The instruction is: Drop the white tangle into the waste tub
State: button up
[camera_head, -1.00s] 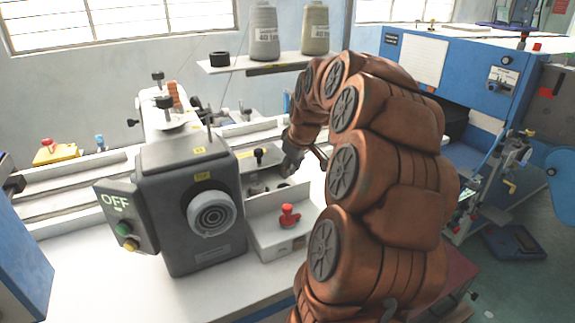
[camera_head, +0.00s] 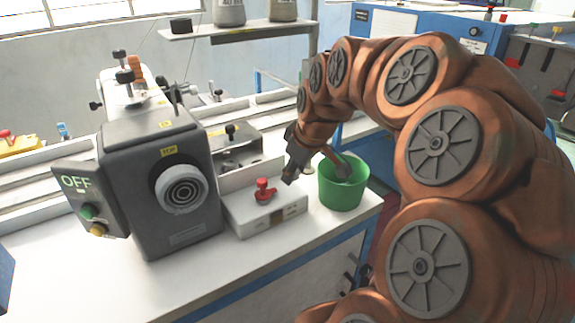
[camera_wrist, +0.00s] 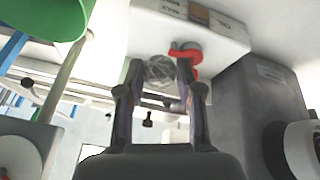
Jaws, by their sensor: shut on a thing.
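My gripper (camera_wrist: 160,72) is shut on the white tangle (camera_wrist: 159,69), a pale, see-through clump of thread between its fingertips in the wrist view. In the head view my gripper (camera_head: 288,179) points down beside the red knob, left of the waste tub. The tangle cannot be made out there. The waste tub (camera_head: 342,190) is a green open bucket, upright at the right end of the white table. Its green side also shows at the upper left of the wrist view (camera_wrist: 45,18), apart from the fingertips.
A red knob (camera_head: 264,190) on a white box (camera_head: 268,215) stands close to my gripper. The grey sewing machine (camera_head: 160,185) with an OFF panel (camera_head: 88,205) is further left. A spool shelf (camera_head: 235,32) is behind. The front table top (camera_head: 200,285) is clear.

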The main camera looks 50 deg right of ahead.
aim_at(347, 205)
jog(key=z, duration=0.75)
jog(key=k, duration=0.4)
jog(key=u, duration=0.15)
